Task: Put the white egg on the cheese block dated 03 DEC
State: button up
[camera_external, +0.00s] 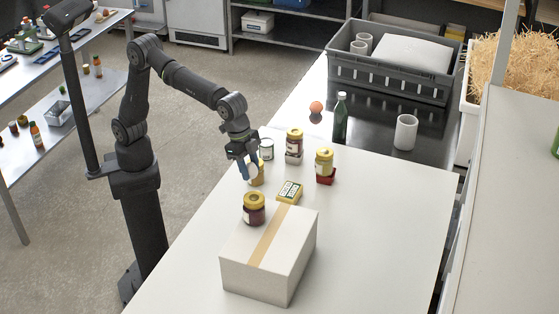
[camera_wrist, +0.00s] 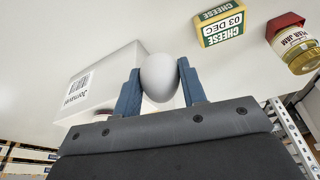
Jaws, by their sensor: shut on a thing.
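A white egg (camera_wrist: 159,77) sits between the blue fingers of my gripper (camera_wrist: 156,88) in the wrist view, and the fingers are shut on it. In the external view my gripper (camera_external: 250,173) holds the egg (camera_external: 253,171) above the white table, left of the cheese block. The yellow and green cheese block (camera_external: 289,192) lies on the table behind the white box. In the wrist view the cheese block (camera_wrist: 221,23) shows its 03 DEC label, upper right of the egg and apart from it. Its labelled top looks bare.
Behind stand a jar (camera_external: 325,163) on a red block, another jar (camera_external: 294,142) and a white can (camera_external: 266,149). A brown egg (camera_external: 316,107) and green bottle (camera_external: 340,120) are farther back. The table's right side is clear.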

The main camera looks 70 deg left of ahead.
send_over(291, 191)
jog(key=f, duration=0.4)
jog(key=a+f, duration=0.1)
jog(key=f, duration=0.1)
jog(key=shift+s+f, duration=0.3)
jog(key=shift+f, duration=2.05)
jog(key=shift+f, duration=0.1)
jog(key=o, duration=0.8)
jog(key=shift+c, duration=0.2)
jog(key=v, duration=1.2)
